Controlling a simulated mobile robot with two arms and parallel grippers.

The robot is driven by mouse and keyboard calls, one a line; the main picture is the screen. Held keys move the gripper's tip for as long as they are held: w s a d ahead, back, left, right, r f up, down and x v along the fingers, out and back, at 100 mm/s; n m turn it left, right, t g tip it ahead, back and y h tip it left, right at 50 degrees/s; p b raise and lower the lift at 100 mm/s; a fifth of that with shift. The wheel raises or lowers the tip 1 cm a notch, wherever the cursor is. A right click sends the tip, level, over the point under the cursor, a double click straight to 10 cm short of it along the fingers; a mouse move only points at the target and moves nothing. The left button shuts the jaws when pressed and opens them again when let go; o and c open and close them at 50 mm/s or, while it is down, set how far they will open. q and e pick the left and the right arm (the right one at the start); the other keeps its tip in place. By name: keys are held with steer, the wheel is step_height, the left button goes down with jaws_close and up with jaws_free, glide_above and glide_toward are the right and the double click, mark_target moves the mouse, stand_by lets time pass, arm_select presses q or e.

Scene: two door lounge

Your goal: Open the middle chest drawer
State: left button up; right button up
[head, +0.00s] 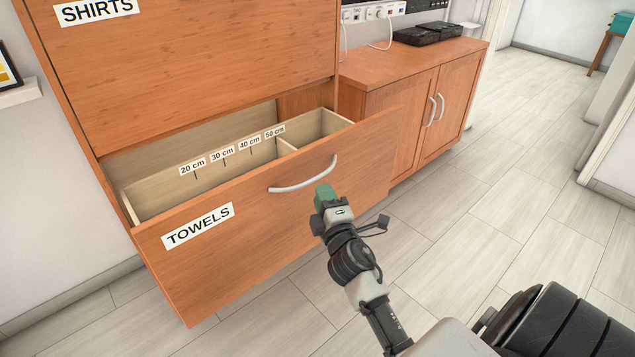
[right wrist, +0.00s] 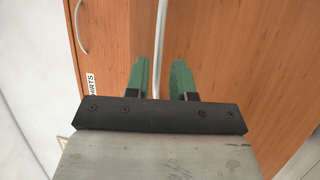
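The wooden chest drawer labelled TOWELS (head: 240,255) is pulled out, and its inside shows in the head view. Its curved silver handle (head: 303,178) is on its front. The drawer labelled SHIRTS (head: 190,65) is above it, its front set back. My right gripper (head: 325,193), with green fingers, is in front of the TOWELS drawer near the handle's right end. In the right wrist view my right gripper (right wrist: 164,82) is open, with a silver bar (right wrist: 160,45) running into the gap between the fingers. I cannot tell whether they touch. My left gripper is out of view.
Length marks from 20 cm to 50 cm (head: 232,150) and a divider (head: 286,147) show inside the open drawer. A wooden cabinet (head: 415,105) with two closed doors stands to the right. The tiled floor (head: 480,235) at right is clear.

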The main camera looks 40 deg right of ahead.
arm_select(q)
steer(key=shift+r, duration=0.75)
arm_select(e)
steer(key=v, duration=0.4)
steer(key=shift+s+a, duration=0.1)
steer(key=shift+s, duration=0.2)
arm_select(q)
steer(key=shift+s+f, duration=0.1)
